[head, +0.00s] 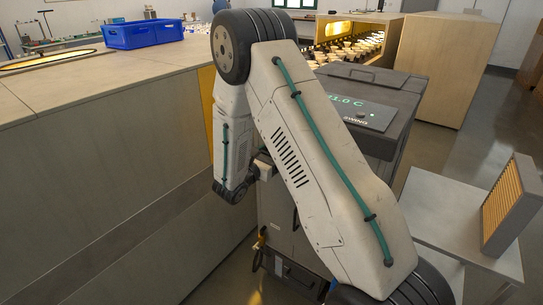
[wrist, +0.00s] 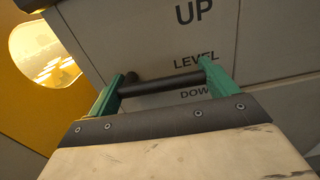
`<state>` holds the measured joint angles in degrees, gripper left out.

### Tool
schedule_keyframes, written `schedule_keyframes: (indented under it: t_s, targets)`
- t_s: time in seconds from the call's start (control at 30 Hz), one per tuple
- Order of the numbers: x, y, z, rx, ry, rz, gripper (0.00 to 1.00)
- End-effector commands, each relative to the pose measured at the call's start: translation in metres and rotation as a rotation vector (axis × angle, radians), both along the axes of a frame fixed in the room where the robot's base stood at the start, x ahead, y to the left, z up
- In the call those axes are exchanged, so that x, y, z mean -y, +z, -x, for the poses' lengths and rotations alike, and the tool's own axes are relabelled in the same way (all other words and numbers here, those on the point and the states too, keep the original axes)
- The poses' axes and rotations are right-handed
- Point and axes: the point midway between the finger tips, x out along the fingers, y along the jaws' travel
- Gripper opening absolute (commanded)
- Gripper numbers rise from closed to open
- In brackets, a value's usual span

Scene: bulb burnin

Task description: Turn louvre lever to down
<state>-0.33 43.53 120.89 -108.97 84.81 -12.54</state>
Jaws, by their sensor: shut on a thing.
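In the wrist view, my gripper (wrist: 166,76) has its two green fingers at either end of a dark bar, the louvre lever (wrist: 160,84), and is shut on it. The lever lies roughly crosswise over a grey panel (wrist: 140,40) with the printed words UP, LEVEL and DOWN from top to bottom. The bar sits between the words LEVEL and DOWN and partly covers the panel there. In the head view, my arm hides the lever and the fingertips.
A yellow panel with a lit round opening (wrist: 45,50) is at left in the wrist view. In the head view, a long bench (head: 100,110) stands left, a dark-topped unit with a display (head: 350,105) behind my arm, and a side table (head: 440,215) at right.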

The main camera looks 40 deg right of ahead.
Motion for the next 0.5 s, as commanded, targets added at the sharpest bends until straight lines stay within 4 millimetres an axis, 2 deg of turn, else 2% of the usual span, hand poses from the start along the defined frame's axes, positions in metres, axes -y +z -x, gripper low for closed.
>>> schedule_keyframes:
  t_s: [0.5]
  targets:
    - [-0.001,-0.014,-0.002,0.339,0.000,-0.122,0.44]
